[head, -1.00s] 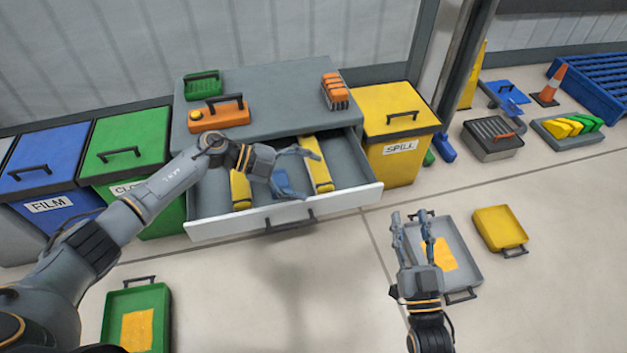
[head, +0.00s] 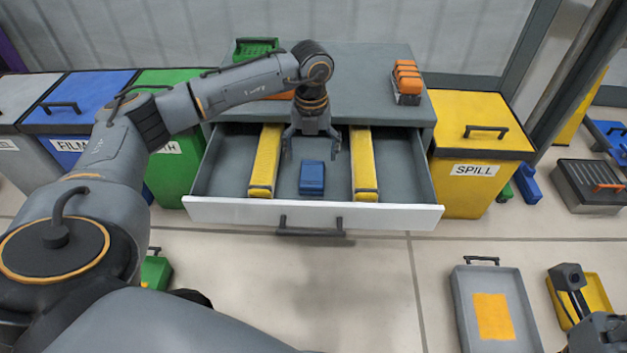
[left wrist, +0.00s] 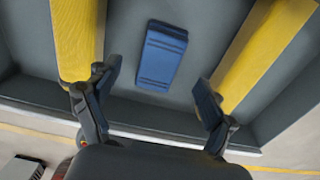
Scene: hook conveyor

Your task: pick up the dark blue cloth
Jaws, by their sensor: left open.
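The dark blue cloth (head: 312,178), a folded block, lies on the floor of the open drawer (head: 219,172) between two yellow dividers. My left gripper (head: 312,150) is open and points down into the drawer, just behind the cloth in the head view. Its fingers are spread to either side and do not touch the cloth. In the left wrist view the cloth (left wrist: 162,56) shows whole, beyond and between the open fingertips (left wrist: 157,80). Part of my right arm (head: 590,320) shows at the lower right; its finger opening cannot be made out.
The yellow dividers (head: 265,165) (head: 363,165) stand close on both sides of the left gripper. The white drawer front (head: 400,214) is at the near side. The yellow SPILL bin (head: 477,150) stands right of the cabinet. A grey tray (head: 463,310) lies on the floor.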

